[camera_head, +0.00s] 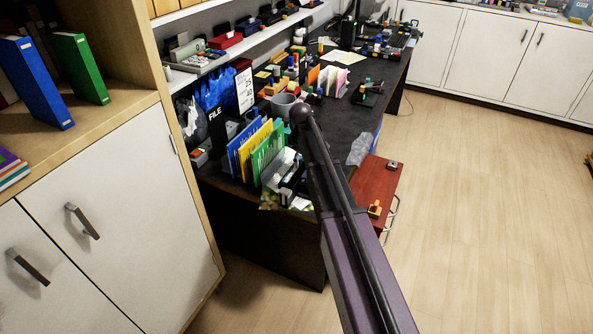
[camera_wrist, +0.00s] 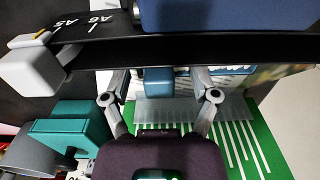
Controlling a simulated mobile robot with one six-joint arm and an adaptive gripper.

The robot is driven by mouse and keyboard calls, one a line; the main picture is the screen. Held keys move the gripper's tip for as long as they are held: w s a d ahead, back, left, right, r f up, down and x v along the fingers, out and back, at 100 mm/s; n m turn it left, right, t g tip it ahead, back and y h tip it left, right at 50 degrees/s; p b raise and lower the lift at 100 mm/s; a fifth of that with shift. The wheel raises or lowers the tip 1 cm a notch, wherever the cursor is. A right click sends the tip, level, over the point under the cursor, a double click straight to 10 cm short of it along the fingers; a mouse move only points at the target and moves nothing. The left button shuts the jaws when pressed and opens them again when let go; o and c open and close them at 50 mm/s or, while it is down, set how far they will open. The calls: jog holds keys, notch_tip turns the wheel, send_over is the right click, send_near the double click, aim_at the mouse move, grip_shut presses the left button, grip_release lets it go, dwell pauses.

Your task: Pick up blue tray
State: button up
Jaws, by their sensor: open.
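No object can be surely told as the blue tray. In the head view a blue upright file-like piece (camera_head: 241,148) stands on the dark desk beside yellow and green ones. In the wrist view a large blue object (camera_wrist: 230,14) is cut off by the top edge, and a small blue block (camera_wrist: 158,82) shows between my fingers, apart from both. My gripper (camera_wrist: 161,78) is open and empty, its fingertips just below a black bar (camera_wrist: 165,50) marked A5 and A6. In the head view my arm crosses the desk and my gripper cannot be made out.
The dark desk (camera_head: 345,93) is crowded with stationery. A shelf above it (camera_head: 245,45) carries red and blue items. A red-topped cabinet (camera_head: 377,183) stands right of my arm. In the wrist view a green striped piece (camera_wrist: 240,150) and a teal object (camera_wrist: 75,130) are close. The floor at right (camera_head: 490,190) is clear.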

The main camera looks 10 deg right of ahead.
grip_shut()
jog(key=shift+r, duration=0.2)
notch_tip(320, 180, up, 10)
jog(key=p, duration=1)
jog(key=shift+f, duration=0.2)
dwell(0.5)
